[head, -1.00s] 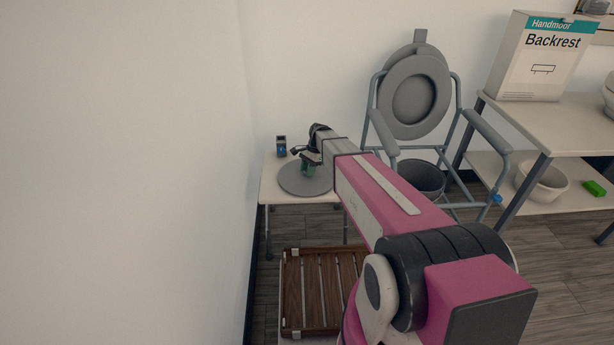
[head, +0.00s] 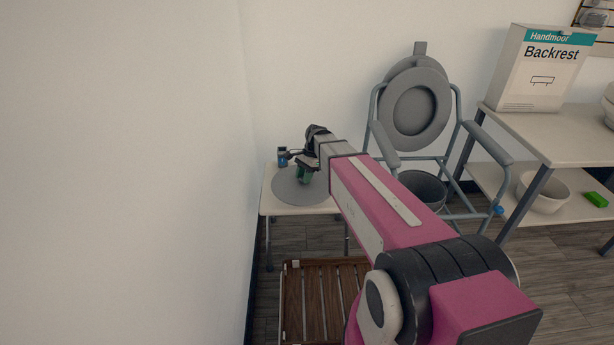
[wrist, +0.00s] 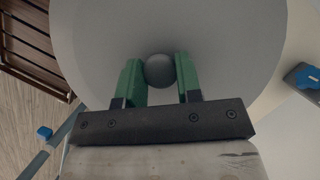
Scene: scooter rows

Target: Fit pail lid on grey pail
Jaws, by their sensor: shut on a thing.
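The pail lid (head: 290,191) is a flat grey disc at the small white table in the head view. In the wrist view the lid (wrist: 105,45) fills much of the picture, with a round dark knob (wrist: 159,71) at its middle. My gripper (wrist: 159,80) has green fingers, one on each side of the knob, shut on it. In the head view my gripper (head: 304,176) is over the lid. Whether the lid touches the tabletop is hard to tell. The grey pail (head: 424,188) hangs under the seat of the grey commode chair, partly hidden by my arm.
The chair's raised seat (head: 414,107) and armrest (head: 490,143) stand around the pail. A blue and dark item (head: 283,156) sits on the small table (head: 318,208). A slatted wooden seat (head: 310,300) is in front. A shelf table (head: 560,130) with a Backrest box (head: 540,68) stands right.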

